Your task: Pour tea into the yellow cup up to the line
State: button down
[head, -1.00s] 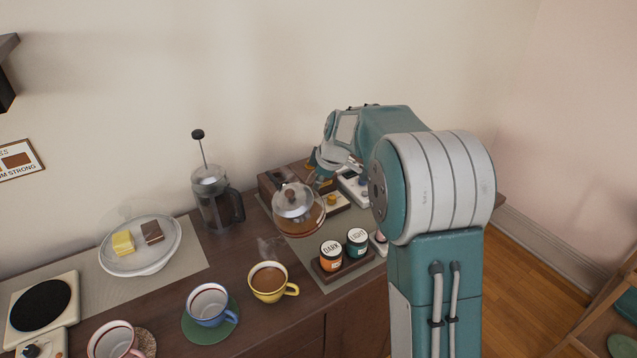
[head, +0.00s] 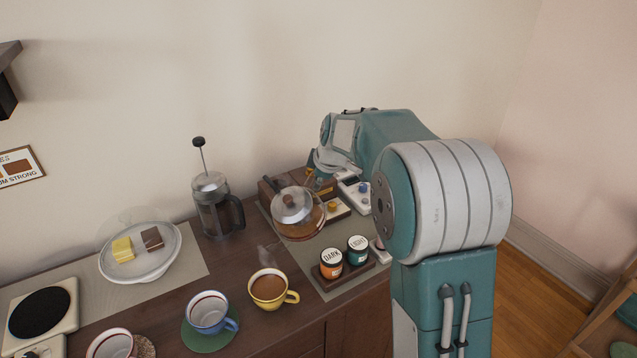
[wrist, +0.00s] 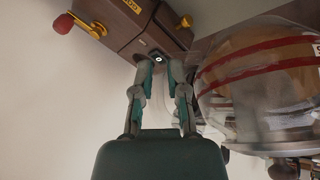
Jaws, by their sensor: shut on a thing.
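The yellow cup (head: 270,304) stands upright on the counter in the head view. It holds brown tea a little below the rim, with steam above; I cannot make out its line. The glass teapot (head: 306,227) with a silver lid holds brown tea and is behind and right of the cup, apart from it. My gripper (head: 320,177) is at the teapot's far side, shut on what looks like its handle. In the wrist view my gripper (wrist: 160,72) has a clear piece between its fingers, and the teapot (wrist: 262,85) with red bands is at right.
A blue cup (head: 210,317) on a green coaster and another cup (head: 110,345) stand left. Dark and light jars (head: 343,257) sit on a tray right of the yellow cup. A French press (head: 212,212) and a wooden box (head: 268,195) stand behind.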

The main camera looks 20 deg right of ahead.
jog(key=shift+s+a+r+t+h, duration=0.15)
jog(key=shift+r+t, duration=0.1)
jog(key=shift+r, duration=0.35)
jog(key=shift+s+a+r+t+h, duration=0.15)
jog(key=shift+r+t, duration=0.1)
jog(key=shift+r, duration=0.3)
